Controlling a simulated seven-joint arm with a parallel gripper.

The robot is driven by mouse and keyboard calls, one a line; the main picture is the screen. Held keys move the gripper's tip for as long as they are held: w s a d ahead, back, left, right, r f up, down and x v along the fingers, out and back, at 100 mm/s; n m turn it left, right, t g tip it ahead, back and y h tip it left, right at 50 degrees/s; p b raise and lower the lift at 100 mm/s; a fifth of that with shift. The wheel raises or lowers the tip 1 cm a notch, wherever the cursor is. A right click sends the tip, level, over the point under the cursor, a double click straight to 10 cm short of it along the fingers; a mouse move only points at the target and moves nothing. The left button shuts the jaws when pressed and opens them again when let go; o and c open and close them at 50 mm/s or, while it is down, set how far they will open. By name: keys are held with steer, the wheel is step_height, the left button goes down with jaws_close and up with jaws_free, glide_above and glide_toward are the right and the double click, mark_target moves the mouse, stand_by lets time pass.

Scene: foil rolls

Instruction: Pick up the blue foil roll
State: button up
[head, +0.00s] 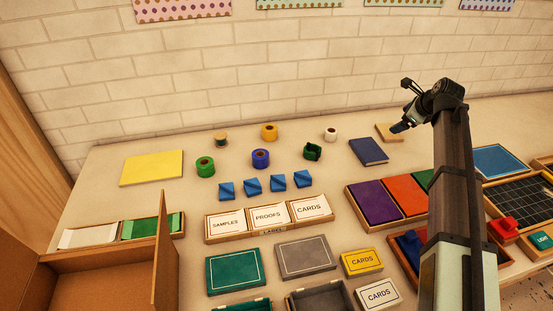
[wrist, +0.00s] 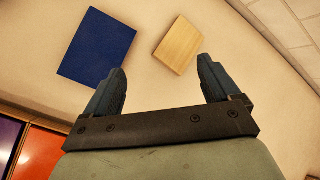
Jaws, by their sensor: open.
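The blue foil roll (head: 260,158) stands on the table among several other rolls, in the back middle of the head view. It looks blue-violet with a pale core on top. My gripper (head: 400,127) is raised at the right, near the dark blue book (head: 368,151) and well to the right of the roll. In the wrist view my gripper (wrist: 165,85) is open with nothing between its fingers. That view shows the blue book (wrist: 97,46) and a wooden block (wrist: 179,45) beyond the fingers, but no roll.
Near the blue roll stand a green roll (head: 205,166), a yellow roll (head: 269,132), a dark green roll (head: 312,151), a white roll (head: 330,134) and a small spool (head: 221,139). Several blue folded pieces (head: 250,185) sit in front. A yellow sheet (head: 152,168) lies left.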

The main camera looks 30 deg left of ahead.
steer(key=s+a+g+h, duration=0.1)
steer(key=s+a+g, duration=0.1)
steer(key=s+a, duration=0.7)
steer(key=s+a+g, duration=0.2)
steer(key=s+a, duration=0.2)
steer(key=a, duration=0.8)
steer(key=g+h, duration=0.2)
steer(key=h, duration=0.1)
glide_toward(261, 154)
steer(key=shift+n, duration=0.3)
steer(key=f, duration=0.3)
steer(key=a+f, duration=0.1)
steer(key=f, duration=0.1)
steer(key=shift+s, duration=0.35)
steer(key=shift+w+a+f, duration=0.1)
steer(key=shift+a+f, duration=0.05)
steer(key=shift+f, duration=1.2)
steer(key=shift+w+a+f, duration=0.15)
steer(key=shift+a+f, duration=0.05)
steer(key=shift+f, duration=1.2)
steer(key=shift+c, duration=0.3)
steer(key=c, duration=1.1)
